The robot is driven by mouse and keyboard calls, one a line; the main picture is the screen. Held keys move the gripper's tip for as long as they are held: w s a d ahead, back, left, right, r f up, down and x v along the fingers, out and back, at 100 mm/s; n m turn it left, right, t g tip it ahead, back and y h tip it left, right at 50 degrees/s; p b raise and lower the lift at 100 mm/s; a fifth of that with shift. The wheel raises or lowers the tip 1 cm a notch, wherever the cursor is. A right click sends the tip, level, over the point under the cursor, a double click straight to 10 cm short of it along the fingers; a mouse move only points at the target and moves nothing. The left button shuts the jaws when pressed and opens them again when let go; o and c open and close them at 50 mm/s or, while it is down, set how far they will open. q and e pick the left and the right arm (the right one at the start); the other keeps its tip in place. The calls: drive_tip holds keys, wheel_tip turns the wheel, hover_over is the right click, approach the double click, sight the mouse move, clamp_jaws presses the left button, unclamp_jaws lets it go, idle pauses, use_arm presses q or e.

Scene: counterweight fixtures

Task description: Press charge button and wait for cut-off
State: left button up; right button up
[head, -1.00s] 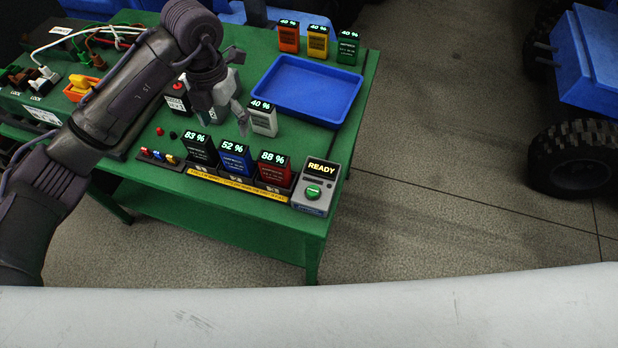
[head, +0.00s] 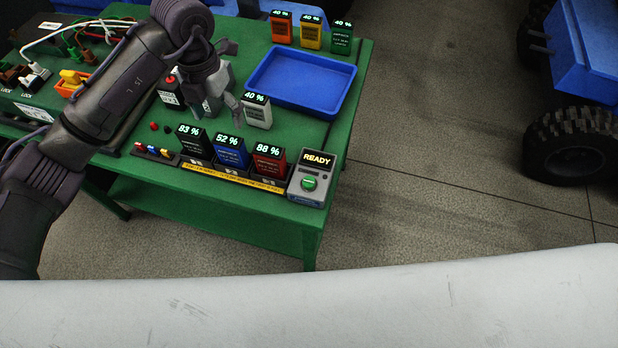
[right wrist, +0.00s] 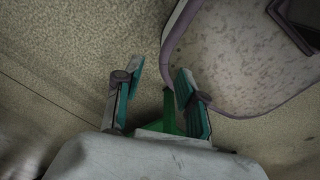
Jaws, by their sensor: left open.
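The charger has a control box (head: 318,180) at the table's front right corner, with a lit "READY" display and a green charge button (head: 309,183). In its row of slots stand a black battery (head: 196,147) reading 83 %, a blue battery (head: 231,153) reading 52 % and a red battery (head: 269,161) reading 88 %. My left gripper (head: 233,82) is open above the table, behind the slots and left of a white battery (head: 257,114) reading 40 %. It is apart from the button. My right gripper (right wrist: 159,76) is open and empty, with floor showing between its fingers.
A blue tray (head: 302,108) lies at the table's right side. Orange (head: 281,30), yellow (head: 311,36) and green (head: 341,40) batteries, each reading 40 %, stand behind it. Cables and connectors fill the left. A wheeled blue cart (head: 590,65) stands right, across open floor.

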drive_tip(key=shift+d, duration=0.1)
clamp_jaws()
idle(1.2)
